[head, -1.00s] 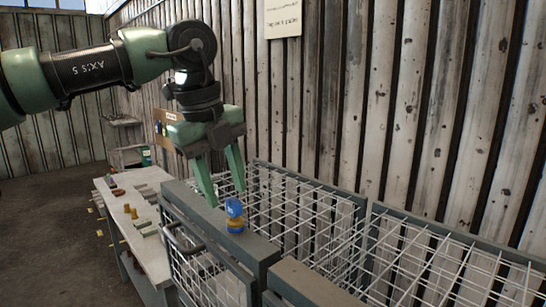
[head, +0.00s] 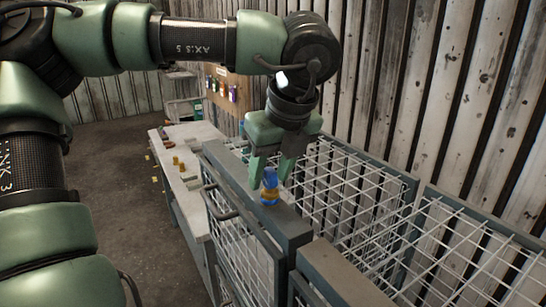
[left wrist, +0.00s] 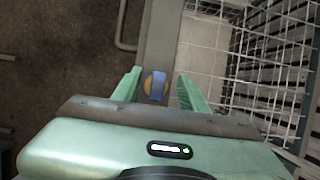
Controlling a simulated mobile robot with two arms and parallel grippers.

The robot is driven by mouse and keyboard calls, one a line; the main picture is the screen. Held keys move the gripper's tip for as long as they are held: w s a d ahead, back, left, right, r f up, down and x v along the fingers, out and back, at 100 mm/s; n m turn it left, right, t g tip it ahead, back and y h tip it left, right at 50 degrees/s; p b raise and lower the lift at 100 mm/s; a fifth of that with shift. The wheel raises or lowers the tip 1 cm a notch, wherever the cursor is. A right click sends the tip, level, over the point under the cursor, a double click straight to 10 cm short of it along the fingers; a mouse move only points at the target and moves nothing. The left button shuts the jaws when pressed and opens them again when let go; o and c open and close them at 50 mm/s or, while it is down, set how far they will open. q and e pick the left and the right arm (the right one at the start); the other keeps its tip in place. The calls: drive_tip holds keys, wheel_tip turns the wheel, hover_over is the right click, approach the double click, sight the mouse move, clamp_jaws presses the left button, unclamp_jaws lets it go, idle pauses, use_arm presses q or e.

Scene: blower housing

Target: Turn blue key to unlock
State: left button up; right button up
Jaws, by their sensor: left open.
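The blue key (head: 270,179) stands in a round brass-coloured lock (head: 269,196) on the grey top rail of a wire-mesh cage. My left gripper (head: 272,182) points down at the key from above, with its two green fingers apart. I see no finger touching the key. My right gripper is not in view.
The mesh cage (head: 345,175) and its grey top rail (head: 232,170) run beside a corrugated wall. A workbench (head: 190,150) with small parts stands left of it. A door handle (head: 218,205) sticks out on the left side.

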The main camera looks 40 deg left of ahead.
use_arm(q)
drive_tip(key=shift+s, duration=0.15)
clamp_jaws()
idle(0.4)
